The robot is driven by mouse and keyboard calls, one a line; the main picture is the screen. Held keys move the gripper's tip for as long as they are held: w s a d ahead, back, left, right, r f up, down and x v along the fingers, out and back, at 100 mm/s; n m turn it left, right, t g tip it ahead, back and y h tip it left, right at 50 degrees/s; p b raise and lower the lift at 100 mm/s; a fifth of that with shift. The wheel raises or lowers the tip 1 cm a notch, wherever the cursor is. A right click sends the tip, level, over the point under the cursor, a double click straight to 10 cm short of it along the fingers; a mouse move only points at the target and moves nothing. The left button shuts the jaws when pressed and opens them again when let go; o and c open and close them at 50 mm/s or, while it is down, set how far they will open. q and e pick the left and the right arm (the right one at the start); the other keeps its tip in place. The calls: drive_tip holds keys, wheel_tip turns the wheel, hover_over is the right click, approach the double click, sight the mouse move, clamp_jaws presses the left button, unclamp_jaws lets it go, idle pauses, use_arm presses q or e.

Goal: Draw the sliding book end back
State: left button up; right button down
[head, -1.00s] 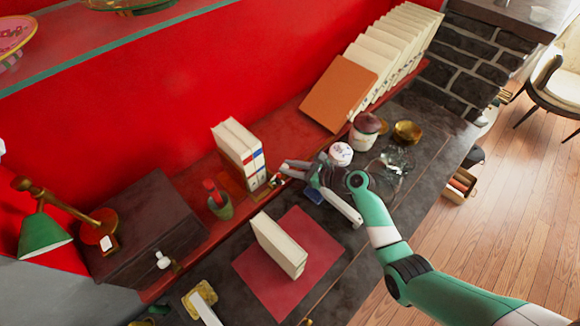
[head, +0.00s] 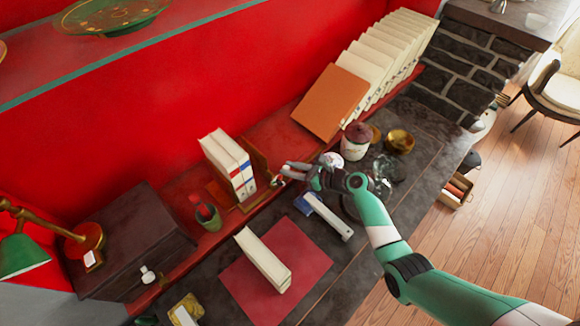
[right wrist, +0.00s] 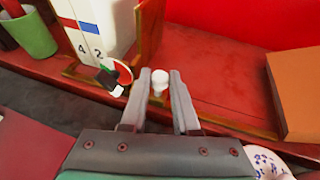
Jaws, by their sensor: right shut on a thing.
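The sliding book end is a brown wooden plate (head: 258,158) on the red ledge, just right of the upright cream books (head: 228,160). A gap shows between the plate and the books. In the right wrist view the plate (right wrist: 150,28) stands beside the books (right wrist: 88,30). My right gripper (head: 281,177) is at the front right of the book end. In the right wrist view its fingers (right wrist: 160,84) are shut on a small white knob (right wrist: 160,76). How the knob joins the book end is hidden. My left gripper is not in view.
A green cup (head: 207,215) stands left of the books. An orange book (head: 328,101) leans against a row of cream books on the right. A lidded jar (head: 355,145) and a brass bowl (head: 400,140) stand near my right arm.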

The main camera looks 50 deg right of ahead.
drive_tip(key=shift+a+f, duration=0.1)
drive_tip(key=shift+a, duration=0.45)
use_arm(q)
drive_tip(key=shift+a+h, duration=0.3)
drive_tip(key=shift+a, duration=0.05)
use_arm(e)
drive_tip(key=c, duration=0.7)
unclamp_jaws()
drive_tip(key=shift+o, duration=0.2)
drive_tip(key=shift+d, duration=0.1)
use_arm(q)
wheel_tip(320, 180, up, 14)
drive_tip(key=p, duration=1.3)
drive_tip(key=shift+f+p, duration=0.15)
drive_tip(key=shift+p, duration=0.2)
use_arm(e)
drive_tip(key=v, duration=1.1)
drive_tip(key=shift+s, duration=0.35)
